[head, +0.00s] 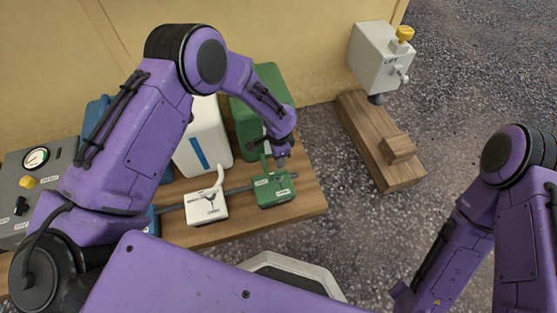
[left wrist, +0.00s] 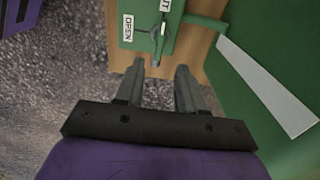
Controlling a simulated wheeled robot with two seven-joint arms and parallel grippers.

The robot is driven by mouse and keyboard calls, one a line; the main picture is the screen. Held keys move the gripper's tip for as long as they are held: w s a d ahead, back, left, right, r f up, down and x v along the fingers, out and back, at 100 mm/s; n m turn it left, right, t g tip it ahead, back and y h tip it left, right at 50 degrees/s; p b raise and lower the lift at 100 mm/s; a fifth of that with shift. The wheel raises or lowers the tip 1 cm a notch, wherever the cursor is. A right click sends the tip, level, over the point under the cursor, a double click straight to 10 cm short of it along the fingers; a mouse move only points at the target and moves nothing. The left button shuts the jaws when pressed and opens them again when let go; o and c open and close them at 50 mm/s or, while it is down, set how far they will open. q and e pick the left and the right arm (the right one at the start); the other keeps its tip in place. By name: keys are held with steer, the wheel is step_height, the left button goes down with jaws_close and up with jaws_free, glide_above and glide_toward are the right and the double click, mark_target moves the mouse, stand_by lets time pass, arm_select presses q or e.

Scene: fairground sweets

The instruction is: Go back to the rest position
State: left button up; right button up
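My left gripper (head: 281,161) is just above the green valve box (head: 273,190) on the wooden board. In the left wrist view my left gripper (left wrist: 159,70) has its two fingers apart with nothing between them. The green valve box (left wrist: 140,30) lies just beyond the fingertips, with its lever (left wrist: 158,40) and an "OPEN" label. I cannot tell if a fingertip touches the lever. My right arm (head: 455,245) is folded at the right of the head view; its gripper is not in view.
A white valve box (head: 206,208) stands left of the green one on the same pipe. White (head: 203,140) and green (head: 268,90) canisters stand behind, against the yellow wall. A grey panel with a gauge (head: 36,158) is at left. A grey "LIFT" box (head: 378,58) stands on a wooden plank (head: 365,140).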

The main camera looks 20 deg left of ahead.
arm_select(q)
steer(key=shift+r, duration=0.2)
stand_by(0.4)
steer(key=s+a+f+n+t+h, duration=0.2)
steer(key=s+f+n+t, duration=0.3)
steer(key=s+n, duration=0.5)
steer(key=s+a+r+n+g+y, duration=0.1)
steer(key=s+a+n+y, duration=0.25)
steer(key=s+a, duration=0.45)
steer(key=s+a+r+n+y, duration=0.15)
steer(key=s+a+n, duration=0.35)
steer(key=s, duration=0.5)
step_height(320, 180, up, 26)
steer(key=s+p, duration=0.1)
steer(key=p, duration=2.5)
steer(key=shift+s+a+f+g, duration=0.2)
steer(key=shift+s+a+g, duration=0.1)
steer(key=shift+a+g, duration=0.1)
